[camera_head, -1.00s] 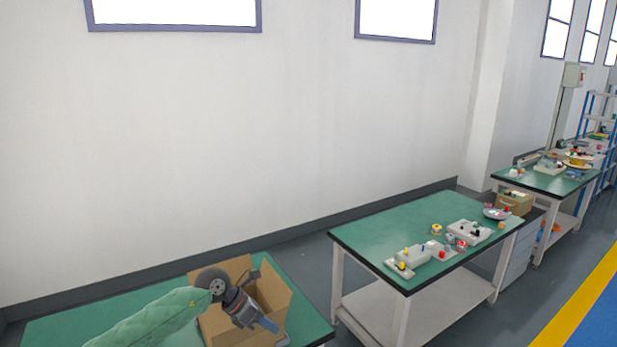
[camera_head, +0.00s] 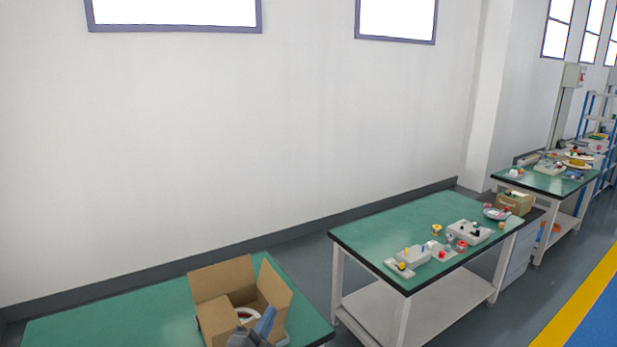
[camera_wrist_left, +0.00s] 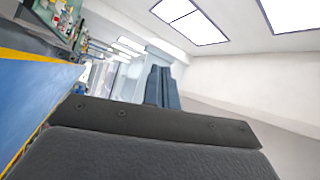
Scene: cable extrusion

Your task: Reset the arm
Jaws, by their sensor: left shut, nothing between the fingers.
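My left gripper (camera_head: 267,318) shows at the bottom edge of the head view, its blue fingers in front of the open cardboard box (camera_head: 222,278). The rest of the left arm is out of the picture. In the left wrist view the two blue-grey fingers (camera_wrist_left: 162,88) lie together, shut, with nothing seen between them. A white ring-shaped item (camera_head: 246,313) shows inside the box, partly hidden by the gripper. My right gripper is not in view.
The box stands on a green-topped table (camera_head: 110,318) at lower left. A second green table (camera_head: 375,236) holds small parts and grey blocks. A third table (camera_head: 507,178) stands farther back. A floor gap separates the first two tables.

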